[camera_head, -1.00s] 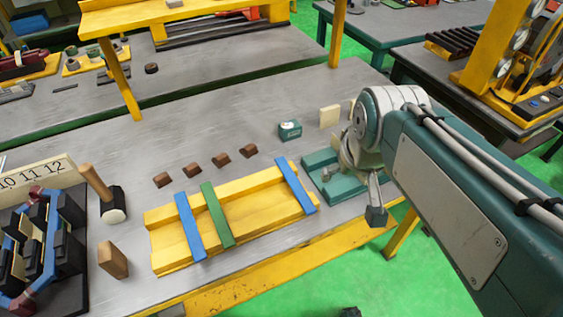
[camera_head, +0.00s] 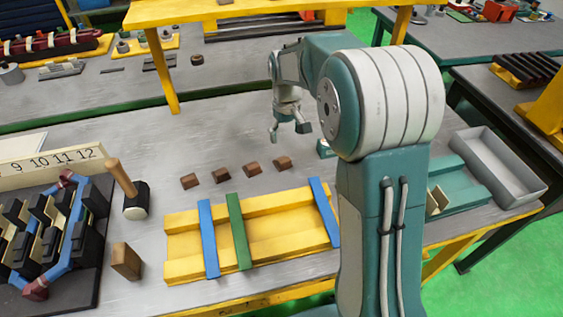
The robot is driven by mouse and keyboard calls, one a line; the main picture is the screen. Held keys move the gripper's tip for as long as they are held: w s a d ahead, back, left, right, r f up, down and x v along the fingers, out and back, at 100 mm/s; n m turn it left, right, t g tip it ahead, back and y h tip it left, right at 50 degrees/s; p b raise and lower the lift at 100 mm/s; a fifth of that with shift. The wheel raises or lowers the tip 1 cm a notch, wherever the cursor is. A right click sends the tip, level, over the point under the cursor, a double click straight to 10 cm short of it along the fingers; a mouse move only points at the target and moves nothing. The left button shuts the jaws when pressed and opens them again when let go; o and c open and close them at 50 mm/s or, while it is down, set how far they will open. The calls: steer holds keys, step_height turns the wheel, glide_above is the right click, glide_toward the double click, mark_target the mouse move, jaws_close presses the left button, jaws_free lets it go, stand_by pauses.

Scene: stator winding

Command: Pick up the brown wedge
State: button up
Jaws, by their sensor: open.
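Several small dark brown wedges lie in a row on the grey workbench, behind the yellow tray: the leftmost wedge (camera_head: 189,181), a second wedge (camera_head: 221,175), a third wedge (camera_head: 251,169) and the rightmost wedge (camera_head: 282,163). They lie apart from each other. A larger brown wooden block (camera_head: 126,261) stands alone left of the tray. My gripper (camera_head: 288,135) is open and empty, fingers pointing down. In the picture it is above and behind the rightmost wedge, not visibly touching it.
The yellow tray (camera_head: 281,229) has two blue bars and a green bar across it. A mallet (camera_head: 133,205) and a stator fixture (camera_head: 45,238) are at left. My arm hides part of a small green box (camera_head: 324,149). A grey bin (camera_head: 498,164) is at right.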

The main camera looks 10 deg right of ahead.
mark_target(284, 160)
steer(key=f, duration=0.5)
steer(key=shift+d, duration=0.2)
steer(key=shift+s+a+f, duration=0.1)
steer(key=shift+a+f, duration=0.15)
steer(key=shift+f, duration=1.1)
steer(key=shift+a+f, duration=0.2)
steer(key=shift+f, duration=1.1)
jaws_close()
